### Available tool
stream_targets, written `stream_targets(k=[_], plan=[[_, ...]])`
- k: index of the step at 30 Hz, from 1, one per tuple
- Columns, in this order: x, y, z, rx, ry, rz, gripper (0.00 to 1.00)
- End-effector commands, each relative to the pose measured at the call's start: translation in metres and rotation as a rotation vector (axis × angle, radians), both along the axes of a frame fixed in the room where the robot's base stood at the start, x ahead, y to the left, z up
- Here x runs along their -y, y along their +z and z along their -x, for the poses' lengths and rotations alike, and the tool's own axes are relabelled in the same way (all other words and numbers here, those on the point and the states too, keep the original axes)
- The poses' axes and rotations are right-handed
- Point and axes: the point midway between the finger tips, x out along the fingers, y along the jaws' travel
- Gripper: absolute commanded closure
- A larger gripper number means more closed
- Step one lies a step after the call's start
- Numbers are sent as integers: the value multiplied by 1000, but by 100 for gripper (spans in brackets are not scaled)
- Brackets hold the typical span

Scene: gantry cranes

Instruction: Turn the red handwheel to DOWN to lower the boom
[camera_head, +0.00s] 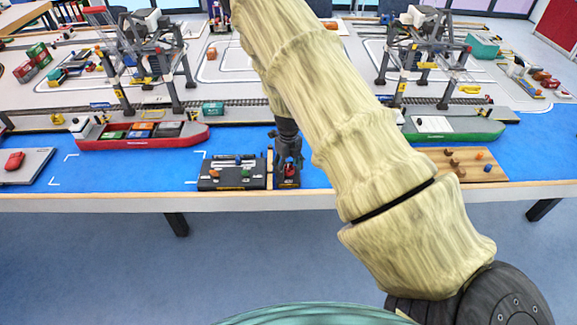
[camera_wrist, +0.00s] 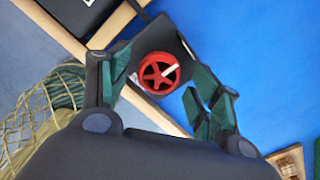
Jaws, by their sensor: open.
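The red handwheel (camera_wrist: 151,75) has spokes and a white pointer mark toward its upper right in the wrist view. It sits on a small dark box, which in the head view (camera_head: 286,181) stands at the table's front edge. My gripper (camera_wrist: 165,72) is open, its green-padded fingers on either side of the wheel. I cannot tell whether they touch it. In the head view my gripper (camera_head: 287,150) points down over the box and hides part of the wheel. The DOWN label is not readable. Two gantry cranes, left (camera_head: 150,50) and right (camera_head: 418,48), stand behind.
A black control panel (camera_head: 232,174) with small levers stands just left of the handwheel box. A red ship (camera_head: 142,143) and a green ship (camera_head: 455,136) lie on the blue mat (camera_head: 100,172). A wooden board (camera_head: 488,173) with small pieces lies to the right.

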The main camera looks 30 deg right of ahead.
Motion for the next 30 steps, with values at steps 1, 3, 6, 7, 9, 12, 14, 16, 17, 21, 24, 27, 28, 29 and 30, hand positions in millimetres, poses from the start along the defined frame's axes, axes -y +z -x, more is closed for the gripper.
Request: stream_targets(k=[1,3,6,7,9,12,14,16,17,21,24,27,28,29,30], plan=[[0,0,0,0,0,0,37],[0,0,0,0,0,0,37],[0,0,0,0,0,0,48],[0,0,0,0,0,0,53],[0,0,0,0,0,0,66],[0,0,0,0,0,0,82],[0,0,0,0,0,0,82],[0,0,0,0,1,0,82],[0,0,0,0,2,0,82],[1,0,0,0,23,0,82],[1,0,0,0,58,0,82],[1,0,0,0,112,0,82],[1,0,0,1,131,0,82],[1,0,0,1,152,0,82],[1,0,0,1,183,-1,82]])
